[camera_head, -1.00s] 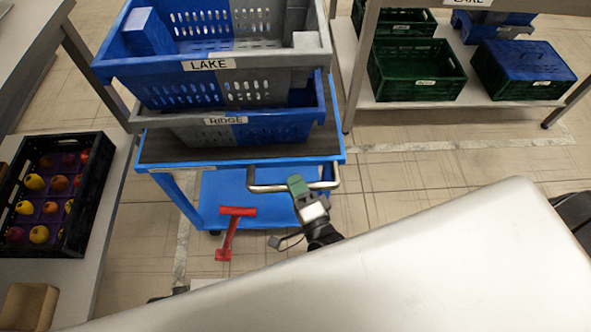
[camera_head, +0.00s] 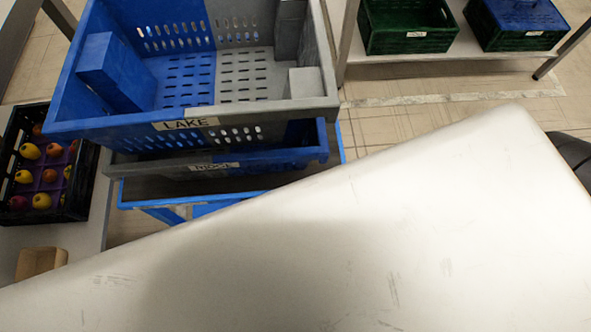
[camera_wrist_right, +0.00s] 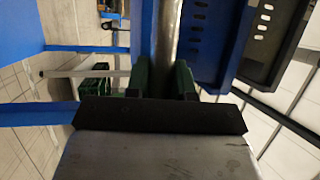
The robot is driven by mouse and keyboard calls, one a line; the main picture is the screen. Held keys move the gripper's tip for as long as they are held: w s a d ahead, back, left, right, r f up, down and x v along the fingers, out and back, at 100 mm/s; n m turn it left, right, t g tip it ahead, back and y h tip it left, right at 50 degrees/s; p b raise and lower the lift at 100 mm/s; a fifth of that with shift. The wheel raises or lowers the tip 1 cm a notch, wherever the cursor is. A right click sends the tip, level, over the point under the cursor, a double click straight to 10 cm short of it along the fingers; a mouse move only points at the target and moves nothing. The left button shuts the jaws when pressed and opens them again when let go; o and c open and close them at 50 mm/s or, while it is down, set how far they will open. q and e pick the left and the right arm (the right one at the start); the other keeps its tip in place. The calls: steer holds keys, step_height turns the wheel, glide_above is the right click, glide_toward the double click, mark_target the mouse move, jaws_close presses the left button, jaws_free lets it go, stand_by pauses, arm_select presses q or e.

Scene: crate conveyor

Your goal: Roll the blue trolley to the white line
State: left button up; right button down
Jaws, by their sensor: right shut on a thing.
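The blue trolley (camera_head: 132,196) stands in front of me in the head view. It carries a blue-grey crate labelled LAKE (camera_head: 100,128) stacked on one labelled RIDGE (camera_head: 265,160). A worn white line (camera_head: 450,98) runs across the floor to the right of the trolley. In the right wrist view, my right gripper (camera_wrist_right: 166,78) has green finger pads on either side of the trolley's metal handle (camera_wrist_right: 167,35) and is shut on it. My own pale body panel hides the handle and right gripper in the head view. My left gripper is out of view.
A black crate of fruit (camera_head: 75,185) and a small tan box (camera_head: 40,262) stand on a side table (camera_head: 95,215) at the left. A green crate (camera_head: 408,42) and a blue-topped crate (camera_head: 515,38) sit on a low shelf at the upper right. Floor is clear right of the trolley.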

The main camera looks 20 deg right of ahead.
steer(key=shift+s, duration=0.2)
steer(key=c, duration=1)
jaws_free()
steer(key=shift+o, duration=0.2)
